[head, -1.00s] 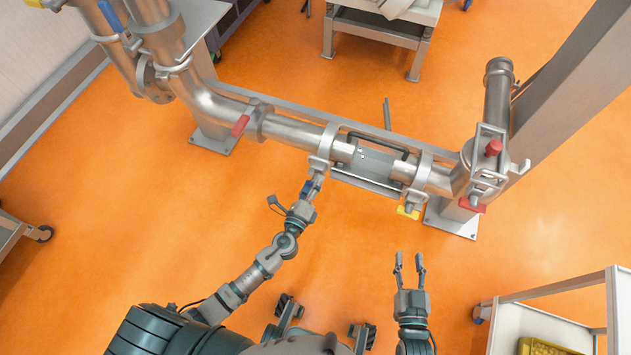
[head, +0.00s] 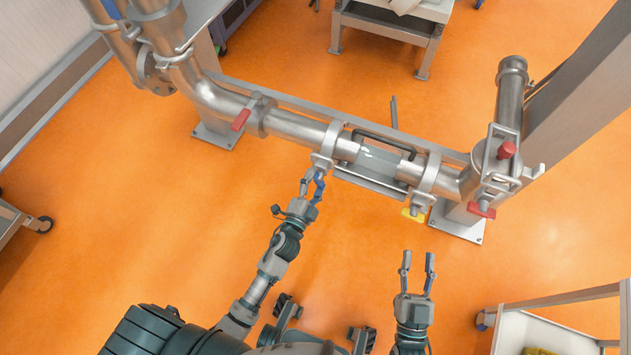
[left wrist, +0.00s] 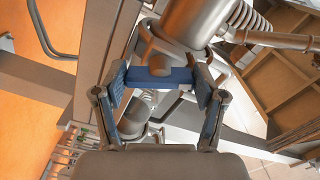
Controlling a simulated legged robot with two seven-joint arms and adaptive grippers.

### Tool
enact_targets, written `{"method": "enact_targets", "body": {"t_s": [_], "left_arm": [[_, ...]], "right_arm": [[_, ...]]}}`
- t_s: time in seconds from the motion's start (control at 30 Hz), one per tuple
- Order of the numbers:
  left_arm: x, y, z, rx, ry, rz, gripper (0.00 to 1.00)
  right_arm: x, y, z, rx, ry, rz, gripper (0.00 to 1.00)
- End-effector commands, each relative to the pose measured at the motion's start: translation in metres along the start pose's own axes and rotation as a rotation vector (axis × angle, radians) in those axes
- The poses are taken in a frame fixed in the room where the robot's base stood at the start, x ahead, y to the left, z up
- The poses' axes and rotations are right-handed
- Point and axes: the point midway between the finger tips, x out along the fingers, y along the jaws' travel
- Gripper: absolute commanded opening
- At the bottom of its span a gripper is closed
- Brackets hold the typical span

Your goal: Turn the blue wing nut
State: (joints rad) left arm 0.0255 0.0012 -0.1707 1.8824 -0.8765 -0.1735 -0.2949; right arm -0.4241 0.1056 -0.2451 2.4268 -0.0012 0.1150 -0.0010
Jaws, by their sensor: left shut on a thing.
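The blue wing nut (left wrist: 160,78) spans between the two fingers of my left gripper (left wrist: 161,88) in the left wrist view, with a round metal bolt end at its middle. My left gripper (head: 313,187) is shut on it, one finger against each end. In the head view the nut hangs at the lower side of the left pipe clamp (head: 326,149), and the fingers partly hide it. My right gripper (head: 417,271) is open and empty above the floor, right of the left arm.
The metal pipe (head: 290,126) runs across the rail, with an open gap right of the left clamp. A yellow wing nut (head: 413,215) sits below the right clamp (head: 430,174). Red handles are on the pipe. A white cart (head: 535,330) stands at lower right. Orange floor lies clear between.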

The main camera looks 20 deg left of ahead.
Motion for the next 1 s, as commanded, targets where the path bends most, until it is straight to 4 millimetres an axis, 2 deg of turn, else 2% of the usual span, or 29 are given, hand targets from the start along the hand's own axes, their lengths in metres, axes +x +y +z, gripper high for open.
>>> {"method": "enact_targets", "body": {"t_s": [0.2,0.5,1.0], "left_arm": [[0.000,0.002,0.004,-0.181,-0.012,0.005,0.36],[-0.001,0.004,0.004,-0.357,-0.012,0.006,0.36],[-0.001,0.008,0.005,-0.435,-0.015,0.010,0.36]], "right_arm": [[0.000,0.002,0.011,-0.008,-0.092,0.004,0.40],[-0.004,0.005,0.029,-0.015,-0.223,0.010,0.40],[-0.008,0.008,0.039,-0.017,-0.291,0.014,0.40]]}}
